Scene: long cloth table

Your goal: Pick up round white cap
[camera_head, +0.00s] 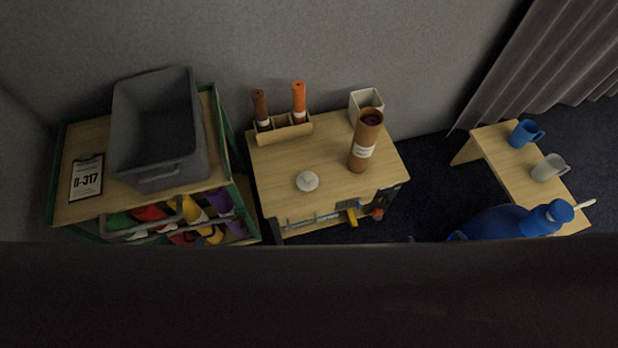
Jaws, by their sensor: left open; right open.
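The round white cap (307,182) lies on the light wooden top of a small table (275,170), left of its middle and towards its front edge. It has a small raised middle and nothing touches it. Neither of my grippers shows in the head view.
On the same table stand a brown cylinder (361,152), a white square container (357,98) and a holder (295,132) with two tubes. A grey bin (131,130) tops the left shelf. Blue (524,132) and grey (545,170) mugs stand right. A dark band covers the bottom.

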